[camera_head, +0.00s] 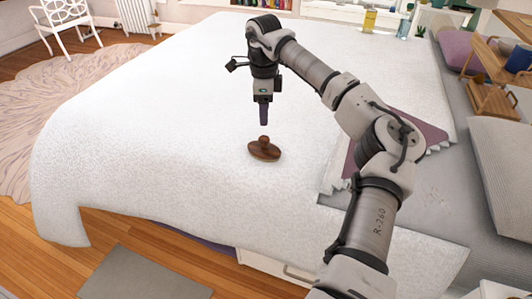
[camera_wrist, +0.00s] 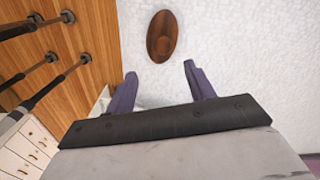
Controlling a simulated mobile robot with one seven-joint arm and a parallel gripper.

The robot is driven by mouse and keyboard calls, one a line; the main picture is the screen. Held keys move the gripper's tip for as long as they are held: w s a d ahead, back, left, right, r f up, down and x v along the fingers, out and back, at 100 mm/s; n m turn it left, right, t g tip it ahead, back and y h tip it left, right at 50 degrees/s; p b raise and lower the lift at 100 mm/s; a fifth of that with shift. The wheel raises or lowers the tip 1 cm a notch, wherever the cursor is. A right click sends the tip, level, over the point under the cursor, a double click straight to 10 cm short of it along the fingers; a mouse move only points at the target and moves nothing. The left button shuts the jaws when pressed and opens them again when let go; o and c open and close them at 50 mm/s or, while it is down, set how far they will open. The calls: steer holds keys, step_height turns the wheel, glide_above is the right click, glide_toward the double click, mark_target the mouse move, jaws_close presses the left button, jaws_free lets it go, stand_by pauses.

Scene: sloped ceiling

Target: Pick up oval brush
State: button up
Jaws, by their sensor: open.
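The oval brush (camera_head: 264,150) is a dark brown wooden oval with a round knob on top. It lies on the white bedspread near the front side of the bed. In the wrist view the brush (camera_wrist: 162,36) lies ahead of the fingertips, with bare bedspread around it. My gripper (camera_head: 264,122) points down over the bed, above the brush in the picture and apart from it. In the wrist view my gripper (camera_wrist: 160,70) has its two purple fingers spread wide with nothing between them.
The white bedspread (camera_head: 150,120) is wide and clear around the brush. A purple cloth (camera_head: 425,135) lies on the bed at the right, with pillows (camera_head: 500,150) and a wooden stand (camera_head: 490,95) beyond. A grey mat (camera_head: 140,275) lies on the wooden floor in front.

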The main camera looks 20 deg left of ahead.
mark_target(264, 138)
step_height(264, 138, down, 6)
steer(key=shift+a+f, duration=0.1)
steer(key=shift+f, duration=0.15)
steer(key=shift+w+f+p, duration=0.15)
steer(key=shift+f+p, duration=0.65)
steer(key=shift+f, duration=1.85)
steer(key=c, duration=1.1)
steer(key=shift+o, duration=0.2)
step_height(264, 138, up, 20)
steer(key=b, duration=0.1)
